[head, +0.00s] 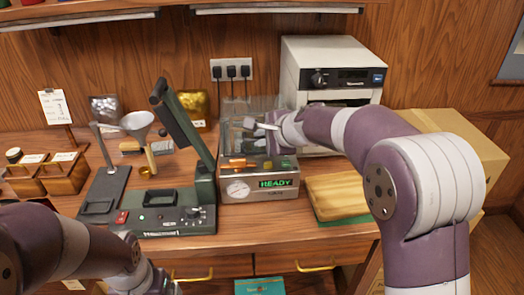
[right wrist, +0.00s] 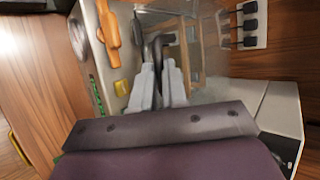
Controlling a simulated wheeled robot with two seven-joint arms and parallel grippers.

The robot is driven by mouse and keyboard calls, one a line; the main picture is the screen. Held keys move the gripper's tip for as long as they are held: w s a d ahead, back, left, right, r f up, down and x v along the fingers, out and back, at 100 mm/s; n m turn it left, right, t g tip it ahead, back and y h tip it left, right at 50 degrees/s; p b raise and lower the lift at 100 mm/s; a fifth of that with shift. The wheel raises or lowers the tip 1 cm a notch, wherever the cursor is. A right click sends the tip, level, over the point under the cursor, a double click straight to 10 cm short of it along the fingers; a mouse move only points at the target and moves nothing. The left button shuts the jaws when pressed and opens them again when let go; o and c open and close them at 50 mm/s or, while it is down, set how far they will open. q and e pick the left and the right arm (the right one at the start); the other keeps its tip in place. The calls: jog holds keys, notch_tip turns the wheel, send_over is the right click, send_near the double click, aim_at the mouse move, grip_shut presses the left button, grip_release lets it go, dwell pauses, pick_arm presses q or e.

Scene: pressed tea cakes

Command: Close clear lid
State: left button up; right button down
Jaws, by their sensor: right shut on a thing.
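The clear lid (head: 240,106) belongs to the steel machine (head: 258,188) with the gauge and the green READY display. It stands raised at the machine's back, and its see-through panel also shows in the right wrist view (right wrist: 205,50). My right gripper (head: 262,126) is over the machine's top. In the right wrist view its grey fingers (right wrist: 159,72) are shut on a dark curved handle (right wrist: 156,45) at the lid. My left gripper (head: 150,280) is low at the bottom edge, partly cut off, and its fingers are not clear.
A green press (head: 165,210) with a raised arm stands left of the machine. A wooden board (head: 338,196) lies to its right. Power plugs (head: 231,72) hang on the wall.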

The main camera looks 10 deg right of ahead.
jog(key=shift+s+d+f+b, duration=0.1)
jog(key=shift+s+f+b, duration=0.05)
jog(key=shift+f+b, duration=0.6)
pick_arm(q)
jog(key=shift+s+f, duration=0.25)
jog(key=shift+f, duration=0.95)
pick_arm(e)
jog(key=shift+f, duration=0.15)
jog(key=shift+s+f, duration=0.15)
jog(key=shift+f, duration=0.05)
jog(key=c, duration=1.4)
grip_release()
jog(key=shift+o, duration=1.2)
jog(key=shift+d, duration=0.25)
jog(key=shift+r, duration=0.25)
pick_arm(q)
jog(key=shift+d+r+p, duration=0.1)
jog(key=shift+r+p, duration=0.2)
jog(key=shift+r, duration=0.05)
pick_arm(e)
jog(key=v, duration=1.2)
jog(key=shift+s, duration=0.2)
